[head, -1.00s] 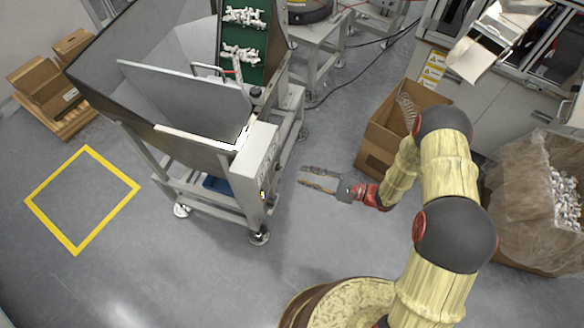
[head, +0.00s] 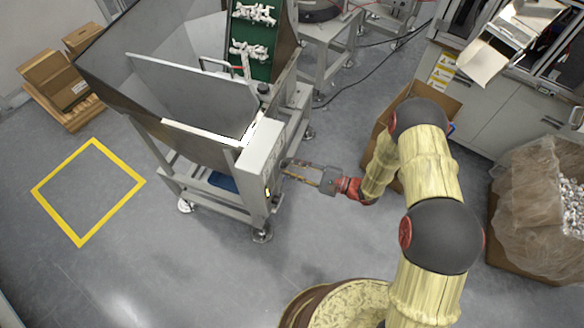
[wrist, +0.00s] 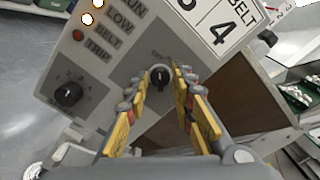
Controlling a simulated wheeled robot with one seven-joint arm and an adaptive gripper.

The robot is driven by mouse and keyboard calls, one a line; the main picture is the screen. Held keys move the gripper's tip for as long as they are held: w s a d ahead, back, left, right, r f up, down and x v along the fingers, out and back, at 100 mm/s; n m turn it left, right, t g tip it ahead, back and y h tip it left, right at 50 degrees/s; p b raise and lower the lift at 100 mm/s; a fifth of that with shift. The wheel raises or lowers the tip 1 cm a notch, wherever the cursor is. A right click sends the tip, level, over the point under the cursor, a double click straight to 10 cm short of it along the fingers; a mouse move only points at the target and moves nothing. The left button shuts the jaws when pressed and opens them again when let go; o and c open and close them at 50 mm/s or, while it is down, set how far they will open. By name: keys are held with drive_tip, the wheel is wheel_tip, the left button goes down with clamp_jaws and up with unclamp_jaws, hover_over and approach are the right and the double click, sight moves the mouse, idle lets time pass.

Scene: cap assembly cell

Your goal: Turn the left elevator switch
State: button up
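A grey control panel (wrist: 100,55) fills the upper wrist view. A black rotary switch (wrist: 160,75) with a light pointer mark sits on it near the picture's centre, with a small label above that I cannot fully read. My gripper (wrist: 161,84) is open, its yellow-padded fingers on either side of this switch; I cannot tell whether they touch it. A second black knob (wrist: 68,94), with a numbered dial, is further left on the panel. In the head view my gripper (head: 286,168) is at the side of the hopper machine's control box (head: 262,160), whose switches are hidden there.
Indicator lights (wrist: 87,19) labelled RUN, LOW, BELT and TRIP line the panel. The hopper (head: 185,85) and green belt (head: 250,65) rise above the box. Cardboard boxes stand right of it. A yellow floor square (head: 88,190) and the surrounding floor are clear.

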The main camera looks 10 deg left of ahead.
drive_tip(key=shift+c, duration=1.2)
clamp_jaws()
drive_tip(key=shift+m, duration=0.5)
drive_tip(key=m, duration=0.2)
drive_tip(key=shift+m+p, duration=0.35)
drive_tip(key=shift+m, duration=0.05)
drive_tip(key=m+p, duration=0.1)
drive_tip(key=m, duration=0.3)
drive_tip(key=shift+w+r+m, duration=0.1)
drive_tip(key=shift+w+m, duration=0.05)
drive_tip(key=shift+m, duration=0.15)
drive_tip(key=m+p, duration=0.1)
drive_tip(key=m, duration=0.4)
drive_tip(key=shift+w, duration=0.1)
drive_tip(key=shift+w+d+m+p, duration=0.1)
drive_tip(key=shift+m+p, duration=0.25)
drive_tip(key=shift+m, duration=1.85)
